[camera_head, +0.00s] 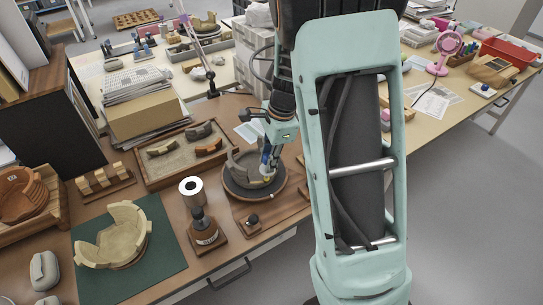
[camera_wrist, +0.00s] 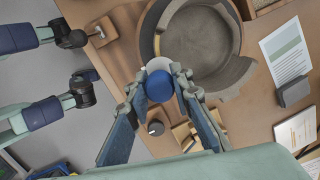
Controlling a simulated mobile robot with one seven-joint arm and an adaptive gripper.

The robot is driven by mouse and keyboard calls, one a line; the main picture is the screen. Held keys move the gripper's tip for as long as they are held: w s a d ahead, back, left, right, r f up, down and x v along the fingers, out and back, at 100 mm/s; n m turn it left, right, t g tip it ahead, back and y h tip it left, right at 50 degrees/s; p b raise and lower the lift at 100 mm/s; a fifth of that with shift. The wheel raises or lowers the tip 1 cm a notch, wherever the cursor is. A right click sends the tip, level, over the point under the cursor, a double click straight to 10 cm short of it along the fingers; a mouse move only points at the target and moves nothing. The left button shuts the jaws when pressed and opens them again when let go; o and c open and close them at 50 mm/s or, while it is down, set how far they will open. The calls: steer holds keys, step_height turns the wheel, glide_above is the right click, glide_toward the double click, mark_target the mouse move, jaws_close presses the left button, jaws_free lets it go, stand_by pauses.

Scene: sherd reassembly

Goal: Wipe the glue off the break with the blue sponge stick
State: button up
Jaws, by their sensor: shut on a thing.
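My gripper (camera_wrist: 160,84) is shut on the blue sponge stick (camera_wrist: 159,87), seen end-on as a blue round in the wrist view. In the head view the stick (camera_head: 266,155) points down from my gripper (camera_head: 272,146) at the right side of a broken grey-brown pot (camera_head: 243,168). The pot also shows in the wrist view (camera_wrist: 200,38), with a gap in its wall. It stands on a round dark turntable (camera_head: 242,190). A pale patch (camera_wrist: 158,63) shows just beyond the stick. Whether the stick's tip touches the break, and any glue there, I cannot tell.
A tray of sherds (camera_head: 150,178) lies behind left of the turntable. A white-topped dark device (camera_head: 197,203) stands at front left, close by. A small black knob (camera_head: 253,219) sits in front. Another broken pot (camera_head: 113,238) is on a green mat (camera_head: 167,262).

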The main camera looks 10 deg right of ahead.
steer(key=shift+s+a+r+p, duration=0.2)
steer(key=shift+a+p, duration=0.15)
steer(key=shift+a, duration=0.15)
steer(key=shift+s+a+r+p, duration=0.1)
steer(key=shift+a+r+p, duration=0.1)
steer(key=shift+a+p, duration=0.2)
step_height(320, 180, up, 8)
steer(key=s+a+p, duration=0.1)
steer(key=p, duration=0.7)
steer(key=shift+s+r, duration=0.2)
steer(key=shift+s, duration=0.15)
stand_by(0.3)
steer(key=shift+a+r, duration=0.1)
steer(key=shift+a, duration=0.15)
stand_by(0.7)
